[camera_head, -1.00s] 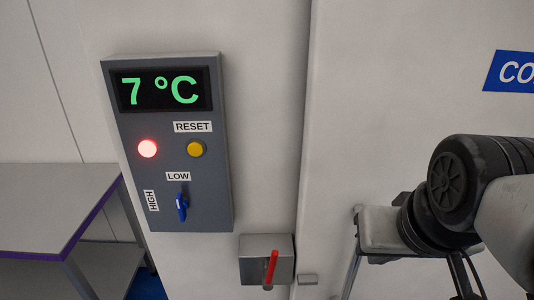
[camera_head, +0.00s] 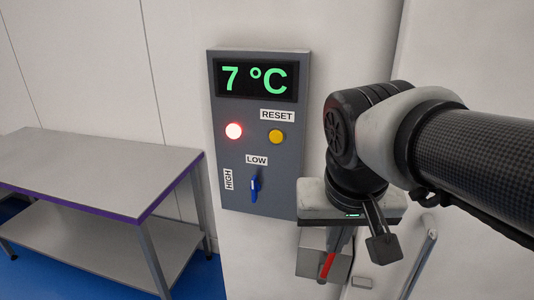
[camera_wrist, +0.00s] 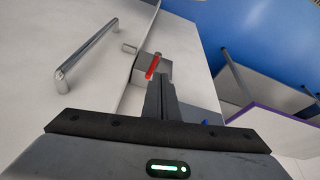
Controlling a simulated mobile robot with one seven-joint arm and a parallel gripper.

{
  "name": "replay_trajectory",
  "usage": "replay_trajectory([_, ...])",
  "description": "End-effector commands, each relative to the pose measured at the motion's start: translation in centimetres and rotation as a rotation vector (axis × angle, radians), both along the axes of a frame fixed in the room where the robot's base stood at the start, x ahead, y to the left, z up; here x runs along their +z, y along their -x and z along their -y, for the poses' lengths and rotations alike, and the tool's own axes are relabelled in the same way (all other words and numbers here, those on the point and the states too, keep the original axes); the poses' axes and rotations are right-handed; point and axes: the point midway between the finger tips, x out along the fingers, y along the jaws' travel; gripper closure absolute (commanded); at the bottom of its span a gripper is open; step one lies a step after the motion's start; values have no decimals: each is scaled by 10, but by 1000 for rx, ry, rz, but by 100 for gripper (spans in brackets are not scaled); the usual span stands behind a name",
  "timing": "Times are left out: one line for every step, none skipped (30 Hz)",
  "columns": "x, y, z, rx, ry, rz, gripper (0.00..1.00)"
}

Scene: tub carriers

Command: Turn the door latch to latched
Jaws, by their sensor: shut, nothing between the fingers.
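The door latch is a red handle (camera_head: 327,265) on a grey metal box (camera_head: 309,262) below the control panel, beside the door seam. The red handle points down and slightly left in the head view; its upper end is hidden. It also shows in the wrist view (camera_wrist: 153,66), just beyond the fingertips. My gripper (camera_head: 335,249) is shut and empty, in front of the latch box. In the wrist view its fingers (camera_wrist: 164,84) overlap the box near the handle. I cannot tell whether they touch it.
The control panel (camera_head: 230,190) shows 7 °C, a lit red lamp (camera_head: 234,131), a yellow reset button (camera_head: 276,137) and a blue switch (camera_head: 254,188). A grey table (camera_head: 90,165) with a lower shelf stands left. A metal door handle (camera_wrist: 85,50) is near the latch.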

Motion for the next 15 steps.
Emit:
replay_trajectory([-6,-8,-4,-24,18,-32,100])
replay_trajectory([-8,-12,-6,-42,31,-49,100])
replay_trajectory([-10,-18,-8,-73,48,-72,100])
replay_trajectory([-12,-23,-11,-97,64,-88,100])
replay_trajectory([-14,-28,-14,-121,82,-102,100])
replay_trajectory([-17,-37,-19,-157,110,-121,100])
replay_trajectory([-20,-44,-22,-189,134,-131,100])
replay_trajectory([-23,-51,-27,-221,159,-140,100])
replay_trajectory([-27,-62,-35,-267,194,-145,100])
replay_trajectory([-31,-69,-40,-302,221,-146,100])
replay_trajectory([-34,-77,-46,-334,246,-143,100])
replay_trajectory([-38,-86,-53,-377,278,-134,100])
replay_trajectory([-40,-91,-58,-406,298,-127,100])
replay_trajectory([-43,-97,-64,-432,316,-117,100])
replay_trajectory([-45,-103,-70,-462,337,-104,100])
